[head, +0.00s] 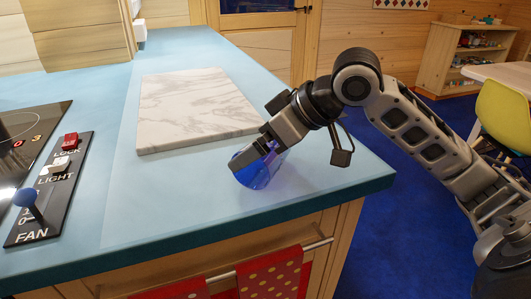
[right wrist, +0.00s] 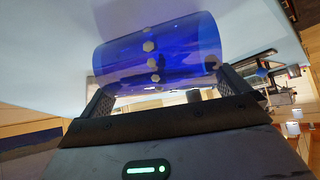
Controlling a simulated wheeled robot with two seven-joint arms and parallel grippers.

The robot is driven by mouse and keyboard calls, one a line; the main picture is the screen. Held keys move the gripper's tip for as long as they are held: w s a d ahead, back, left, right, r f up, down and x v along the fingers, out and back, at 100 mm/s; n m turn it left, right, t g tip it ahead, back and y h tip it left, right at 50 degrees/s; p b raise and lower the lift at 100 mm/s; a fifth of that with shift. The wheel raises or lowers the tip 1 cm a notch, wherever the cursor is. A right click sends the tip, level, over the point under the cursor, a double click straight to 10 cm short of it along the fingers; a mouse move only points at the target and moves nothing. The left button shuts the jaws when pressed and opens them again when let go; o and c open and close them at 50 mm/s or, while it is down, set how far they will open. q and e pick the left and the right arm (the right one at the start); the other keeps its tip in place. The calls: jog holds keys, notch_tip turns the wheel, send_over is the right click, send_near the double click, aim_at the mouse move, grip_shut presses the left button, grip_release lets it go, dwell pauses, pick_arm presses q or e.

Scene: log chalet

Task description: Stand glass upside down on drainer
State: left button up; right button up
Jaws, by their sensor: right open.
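The glass (head: 258,176) is blue and see-through, on the blue counter near its front right corner. My right gripper (head: 262,150) is over it, jaws open, and hides part of it in the head view. In the right wrist view the glass (right wrist: 158,52) shows as a blue cylinder with a row of pale dots, just beyond and between the two fingertips (right wrist: 164,92). I cannot tell whether the fingers touch it, nor which end is its mouth. No drainer can be made out. My left gripper is not in view.
A white marble board (head: 190,105) lies on the counter (head: 130,200) behind the glass. A black panel with switches (head: 52,185) and a dark hob (head: 25,130) are at the left. Red dotted towels (head: 270,277) hang on a front rail. The counter ends close right of the glass.

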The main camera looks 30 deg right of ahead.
jog(key=shift+w+a+f, duration=0.15)
jog(key=shift+w+f, duration=0.05)
jog(key=shift+f, duration=0.05)
jog(key=c, duration=0.8)
jog(key=shift+r, duration=0.1)
